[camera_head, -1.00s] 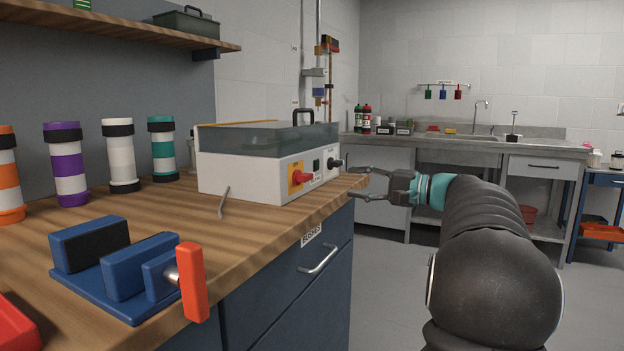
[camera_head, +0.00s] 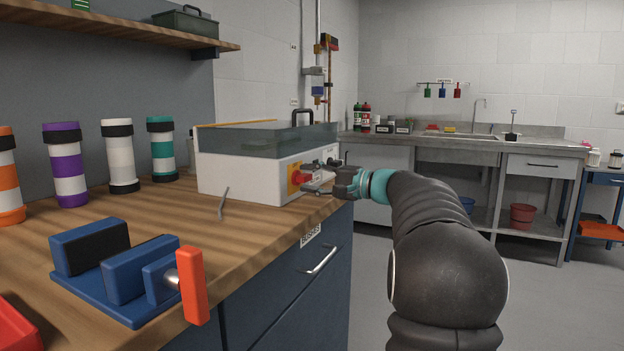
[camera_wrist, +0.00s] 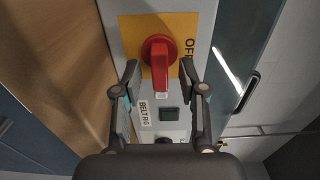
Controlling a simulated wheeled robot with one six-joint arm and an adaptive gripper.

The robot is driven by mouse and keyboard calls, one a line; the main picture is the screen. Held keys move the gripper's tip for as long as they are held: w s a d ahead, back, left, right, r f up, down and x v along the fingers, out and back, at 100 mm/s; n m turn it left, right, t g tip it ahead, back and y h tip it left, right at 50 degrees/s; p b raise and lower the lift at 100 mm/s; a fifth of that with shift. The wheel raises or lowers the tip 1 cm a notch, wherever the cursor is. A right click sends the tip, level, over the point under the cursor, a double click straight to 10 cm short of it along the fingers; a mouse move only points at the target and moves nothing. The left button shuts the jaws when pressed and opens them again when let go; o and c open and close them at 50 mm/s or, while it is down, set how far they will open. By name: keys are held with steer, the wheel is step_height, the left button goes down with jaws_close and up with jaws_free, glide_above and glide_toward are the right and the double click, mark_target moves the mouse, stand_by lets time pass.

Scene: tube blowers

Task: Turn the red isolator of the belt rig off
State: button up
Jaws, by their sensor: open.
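The belt rig (camera_head: 240,174) is a white box with a clear cover on the wooden bench. Its red isolator (camera_head: 296,177) sits on a yellow plate on the front face. In the wrist view the red isolator (camera_wrist: 159,60) shows its handle lying along the box, pointing toward my gripper's side of the picture. The word OFF is on the yellow plate beside it. My gripper (camera_head: 318,176) is open at the front face. In the wrist view my gripper's fingertips (camera_wrist: 160,72) lie on either side of the handle, with gaps visible.
A black knob (camera_wrist: 164,141) and a dark square switch (camera_wrist: 169,114) sit near the isolator. A blue vise (camera_head: 125,275) with a red handle stands at the bench's front. A bent metal piece (camera_head: 223,203) lies before the rig. The floor at right is clear.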

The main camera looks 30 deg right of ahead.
jaws_close()
